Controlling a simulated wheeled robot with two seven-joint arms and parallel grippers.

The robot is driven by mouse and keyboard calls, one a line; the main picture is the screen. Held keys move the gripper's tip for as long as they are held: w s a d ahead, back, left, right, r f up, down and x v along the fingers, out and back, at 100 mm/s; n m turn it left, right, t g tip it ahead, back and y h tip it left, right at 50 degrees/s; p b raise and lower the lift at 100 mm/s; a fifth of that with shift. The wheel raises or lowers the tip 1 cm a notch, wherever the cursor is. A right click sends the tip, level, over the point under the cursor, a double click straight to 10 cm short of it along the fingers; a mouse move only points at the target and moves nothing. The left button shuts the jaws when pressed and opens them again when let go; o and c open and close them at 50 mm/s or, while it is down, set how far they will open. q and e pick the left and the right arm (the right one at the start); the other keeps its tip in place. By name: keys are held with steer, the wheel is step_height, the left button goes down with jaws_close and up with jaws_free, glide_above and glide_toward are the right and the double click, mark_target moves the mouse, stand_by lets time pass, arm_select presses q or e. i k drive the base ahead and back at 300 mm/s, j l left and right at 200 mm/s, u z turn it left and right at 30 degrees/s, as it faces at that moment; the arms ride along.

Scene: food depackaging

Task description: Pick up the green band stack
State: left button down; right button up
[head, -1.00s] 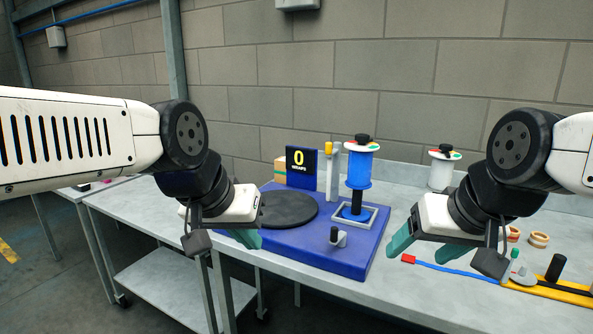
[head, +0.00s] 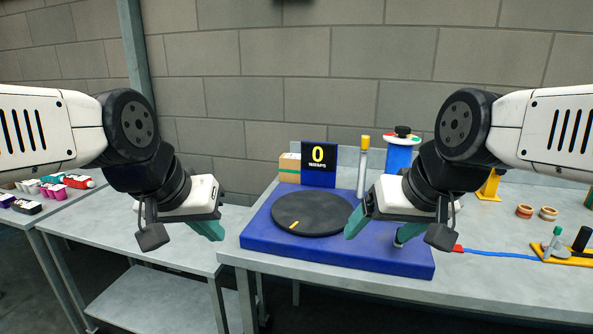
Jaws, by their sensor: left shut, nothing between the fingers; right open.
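A small tan stack with a thin green band (head: 289,170) stands at the back left of the blue base, beside the counter display. It is the only green-banded stack I can make out, and its lower part is hidden. My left gripper (head: 208,229) is shut and empty, in front of and to the left of the stack, over the gap beside the blue base. My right gripper (head: 383,230) is open and empty over the right part of the blue base, well to the right of the stack.
A blue spool (head: 398,158) is partly hidden by my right arm. Tape rings (head: 524,211) lie right.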

mark_target(290, 163)
steer(key=i+j+u, duration=0.2)
steer(key=i+j, duration=0.3)
steer(key=j, duration=0.25)
steer(key=i+j+u, duration=0.15)
steer(key=i+j, duration=0.45)
steer(key=j, duration=0.1)
